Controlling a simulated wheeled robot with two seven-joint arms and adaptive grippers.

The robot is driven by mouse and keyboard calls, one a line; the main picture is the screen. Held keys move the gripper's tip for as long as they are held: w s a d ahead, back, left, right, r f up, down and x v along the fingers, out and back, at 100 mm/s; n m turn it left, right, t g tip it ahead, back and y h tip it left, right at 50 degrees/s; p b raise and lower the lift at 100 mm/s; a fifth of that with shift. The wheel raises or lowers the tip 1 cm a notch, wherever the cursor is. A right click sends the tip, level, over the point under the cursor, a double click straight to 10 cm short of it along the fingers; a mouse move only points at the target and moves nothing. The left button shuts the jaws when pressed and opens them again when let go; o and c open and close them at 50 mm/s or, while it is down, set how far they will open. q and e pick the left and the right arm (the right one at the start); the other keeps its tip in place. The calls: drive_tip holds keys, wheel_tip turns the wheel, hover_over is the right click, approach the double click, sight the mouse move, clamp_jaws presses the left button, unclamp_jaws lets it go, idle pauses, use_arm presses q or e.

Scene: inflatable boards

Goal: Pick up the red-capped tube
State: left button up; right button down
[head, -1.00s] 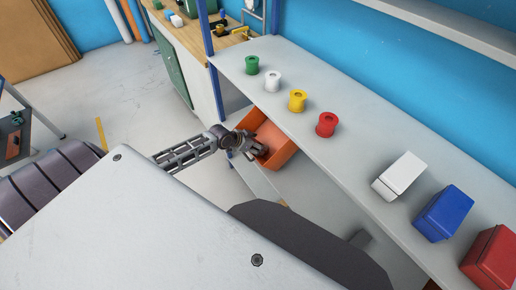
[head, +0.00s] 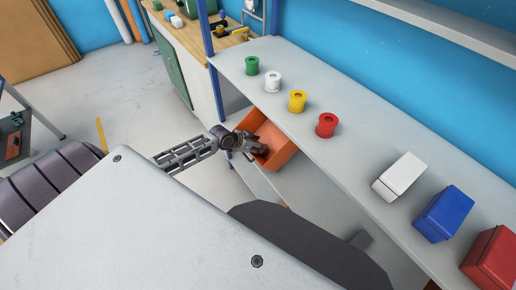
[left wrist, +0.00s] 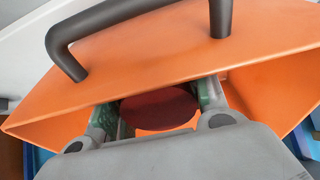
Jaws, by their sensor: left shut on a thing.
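The red cap (left wrist: 158,108) of the tube shows as a dark red disc in the left wrist view, between the two fingers of my left gripper (left wrist: 163,100). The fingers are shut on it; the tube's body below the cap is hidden. In the head view my left gripper (head: 257,149) reaches into the open orange drawer (head: 284,156) under the shelf, and the tube cannot be made out there. My right gripper is not in view.
The drawer's dark handle (left wrist: 60,50) is close to the gripper. Green, white, yellow and red spools (head: 327,125) stand on the grey shelf (head: 355,150). White, blue (head: 445,213) and red boxes stand farther right on it.

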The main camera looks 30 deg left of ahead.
use_arm(q)
drive_tip(key=shift+r, duration=0.1)
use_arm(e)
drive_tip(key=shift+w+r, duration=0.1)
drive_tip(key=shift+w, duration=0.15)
use_arm(q)
drive_tip(key=shift+r, duration=0.1)
